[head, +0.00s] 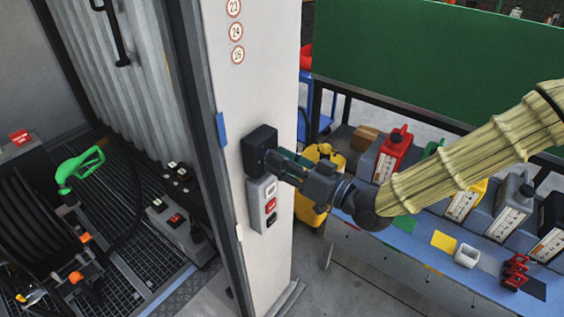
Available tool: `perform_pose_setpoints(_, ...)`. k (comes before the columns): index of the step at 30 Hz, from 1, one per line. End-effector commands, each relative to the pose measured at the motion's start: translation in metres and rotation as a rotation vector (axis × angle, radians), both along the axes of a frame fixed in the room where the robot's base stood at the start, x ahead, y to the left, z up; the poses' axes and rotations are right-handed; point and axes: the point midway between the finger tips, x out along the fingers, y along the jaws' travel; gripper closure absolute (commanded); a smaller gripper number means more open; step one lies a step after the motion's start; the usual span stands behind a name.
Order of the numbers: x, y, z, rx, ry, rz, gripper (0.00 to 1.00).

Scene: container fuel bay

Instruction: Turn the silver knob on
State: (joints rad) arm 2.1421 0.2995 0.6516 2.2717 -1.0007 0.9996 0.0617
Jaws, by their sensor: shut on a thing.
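My gripper (275,160) reaches left to the black box (258,142) on the white post. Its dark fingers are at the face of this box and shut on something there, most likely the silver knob. The knob itself is hidden behind the fingers, so its turn position cannot be seen. Just below the box is a grey switch panel (261,204) with a white, a red and a black switch. My gripper is just above this panel.
A workbench (395,245) with red, green, yellow and grey canisters stands at the right, under my arm. A yellow container (308,205) is behind the post. At the left, an open bay holds a hose reel (30,215) and a green fuel nozzle (80,167).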

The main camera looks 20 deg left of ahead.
Motion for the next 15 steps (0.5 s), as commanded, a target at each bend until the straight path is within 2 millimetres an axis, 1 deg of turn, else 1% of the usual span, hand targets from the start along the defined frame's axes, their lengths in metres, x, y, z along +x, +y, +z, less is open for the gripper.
perform_pose_setpoints(3, 0.0005, -0.0002, 0.0006, 0.001, 0.0, -0.002, 1.0)
perform_pose_setpoints(4, 0.0006, -0.0001, 0.0006, 0.001, 0.0, -0.002, 0.74)
perform_pose_setpoints(7, 0.0005, -0.0001, 0.0005, 0.001, -0.001, -0.002, 0.56)
perform_pose_setpoints(8, 0.0005, -0.0001, 0.0005, 0.001, -0.001, 0.0, 0.53)
perform_pose_setpoints(15, 0.0002, 0.0001, 0.0002, 0.001, -0.001, 0.0, 0.53)
